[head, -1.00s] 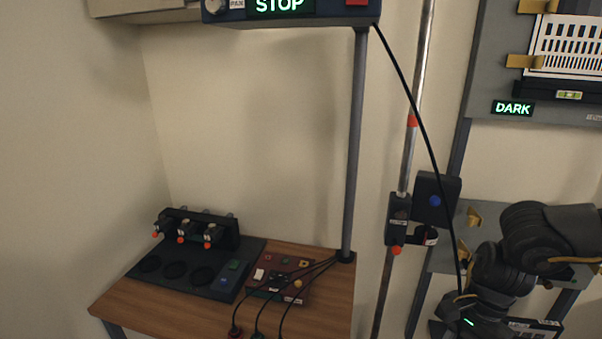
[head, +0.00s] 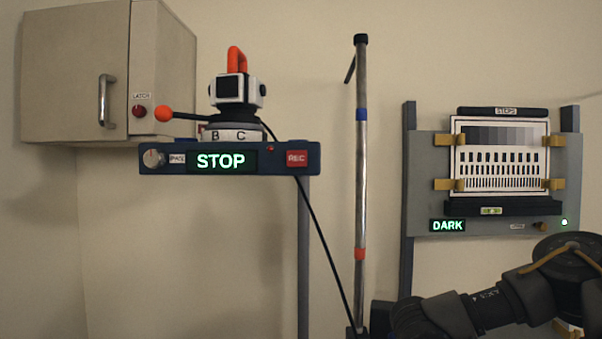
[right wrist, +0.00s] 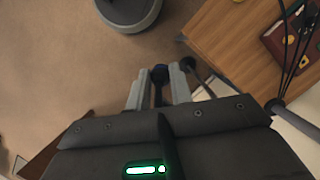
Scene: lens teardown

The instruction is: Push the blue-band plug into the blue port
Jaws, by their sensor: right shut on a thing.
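In the right wrist view my right gripper (right wrist: 160,84) is shut on a dark plug (right wrist: 160,74) with a bluish tip, held between its two pale fingers. A black cable (right wrist: 166,135) runs back from it over the wrist. In the head view only my right arm (head: 490,305) shows, at the lower right; the gripper itself cannot be made out there. I cannot identify the blue port in either current view. My left gripper is not in view.
A metal pole (head: 361,200) stands beside the cable. A chart board (head: 420,170) is at right, a wall cabinet (head: 75,75) at left. In the wrist view, a wooden table (right wrist: 235,40) carries a dark red panel (right wrist: 275,42) with cables at upper right; floor lies below the plug.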

